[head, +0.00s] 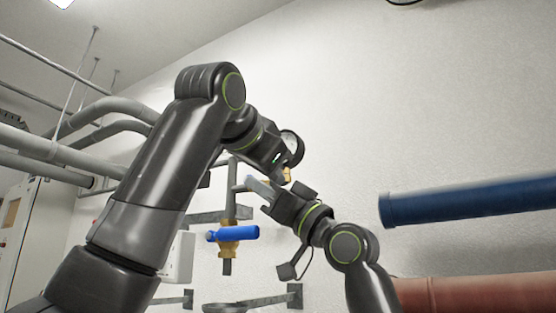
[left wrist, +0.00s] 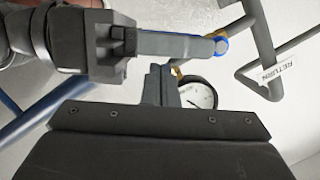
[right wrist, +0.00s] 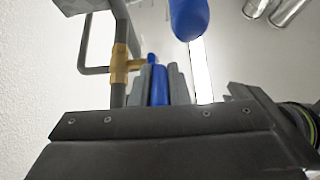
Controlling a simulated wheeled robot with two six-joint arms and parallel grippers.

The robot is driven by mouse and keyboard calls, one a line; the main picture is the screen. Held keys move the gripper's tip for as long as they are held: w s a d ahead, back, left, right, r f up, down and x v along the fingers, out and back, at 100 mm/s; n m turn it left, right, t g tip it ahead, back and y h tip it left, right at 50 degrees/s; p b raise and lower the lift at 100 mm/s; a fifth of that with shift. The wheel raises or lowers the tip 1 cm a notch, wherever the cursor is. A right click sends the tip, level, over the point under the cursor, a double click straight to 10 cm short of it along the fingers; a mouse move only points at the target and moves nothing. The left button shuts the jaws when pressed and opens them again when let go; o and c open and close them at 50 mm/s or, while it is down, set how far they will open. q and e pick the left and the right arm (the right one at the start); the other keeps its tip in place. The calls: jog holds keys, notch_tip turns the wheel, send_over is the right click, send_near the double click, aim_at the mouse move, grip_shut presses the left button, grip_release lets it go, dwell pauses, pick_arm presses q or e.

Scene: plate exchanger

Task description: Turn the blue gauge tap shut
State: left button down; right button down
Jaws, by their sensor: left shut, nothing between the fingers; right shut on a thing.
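The blue gauge tap (right wrist: 158,86) shows as a blue strip between the fingers of my right gripper (right wrist: 161,78), which is shut on it. Its brass body (right wrist: 120,66) sits on a grey pipe in the right wrist view. In the head view my right gripper (head: 262,188) is just below the round gauge (head: 291,147), and its fingers hide the tap handle. My left gripper (left wrist: 160,83) is shut and empty, close beside the gauge (left wrist: 199,95). The left wrist view also shows my right gripper's fingers (left wrist: 182,45). I cannot tell how far the tap is turned.
A larger blue lever (head: 236,234) on a brass valve (head: 228,249) stands below the grippers. A blue pipe (head: 470,202) and a red pipe (head: 480,294) run along the right. Grey pipes (head: 60,150) fill the left. A label (left wrist: 277,73) reads RETURN.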

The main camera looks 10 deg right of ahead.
pick_arm(q)
jog(key=shift+w+a+f, duration=0.1)
jog(key=shift+a+f, duration=0.05)
jog(key=shift+f, duration=0.05)
pick_arm(e)
jog(key=shift+s+r, duration=0.15)
jog(key=shift+r, duration=0.05)
pick_arm(q)
jog(key=shift+f, duration=0.1)
